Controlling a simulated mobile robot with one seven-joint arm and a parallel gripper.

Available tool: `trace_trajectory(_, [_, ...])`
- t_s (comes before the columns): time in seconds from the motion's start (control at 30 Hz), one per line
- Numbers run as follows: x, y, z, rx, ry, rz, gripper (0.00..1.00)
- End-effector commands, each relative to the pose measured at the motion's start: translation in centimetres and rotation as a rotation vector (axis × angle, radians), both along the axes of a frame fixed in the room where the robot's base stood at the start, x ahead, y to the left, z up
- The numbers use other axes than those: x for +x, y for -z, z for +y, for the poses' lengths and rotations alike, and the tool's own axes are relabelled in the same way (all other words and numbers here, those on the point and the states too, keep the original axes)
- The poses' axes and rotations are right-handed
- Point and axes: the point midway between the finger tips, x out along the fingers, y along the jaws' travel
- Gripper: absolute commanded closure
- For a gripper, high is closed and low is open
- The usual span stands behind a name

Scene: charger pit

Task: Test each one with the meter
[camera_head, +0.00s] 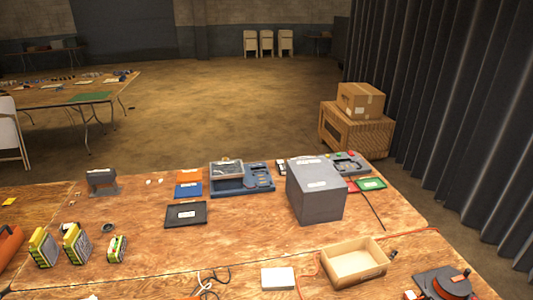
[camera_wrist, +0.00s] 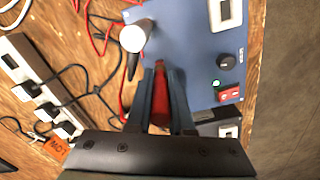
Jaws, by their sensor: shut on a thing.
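My gripper (camera_wrist: 160,74) shows only in the wrist view. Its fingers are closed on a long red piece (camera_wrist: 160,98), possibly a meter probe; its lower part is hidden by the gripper. Beyond the fingers is a blue device (camera_wrist: 185,40) with a dark knob (camera_wrist: 226,62), a lit green lamp and a red switch (camera_wrist: 229,95). I cannot tell whether this is the meter. In the head view, yellow-and-dark battery-like packs stand at the table's left: one (camera_head: 43,248), a second (camera_head: 76,244) and a smaller one (camera_head: 117,249).
In the wrist view, a white round-topped object (camera_wrist: 135,37) stands near the fingertips, with red and black cables and a power strip (camera_wrist: 25,75) to the left. In the head view, a grey box (camera_head: 315,192), blue tray (camera_head: 240,190) and open carton (camera_head: 354,264) occupy the table.

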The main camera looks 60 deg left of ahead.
Motion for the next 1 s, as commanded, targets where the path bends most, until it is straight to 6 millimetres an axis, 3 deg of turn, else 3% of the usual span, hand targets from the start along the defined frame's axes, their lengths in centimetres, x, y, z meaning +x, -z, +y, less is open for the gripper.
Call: trace_trajectory(1.0, [0.01, 0.71, 0.01, 0.0, 0.0, 0.0, 1.0])
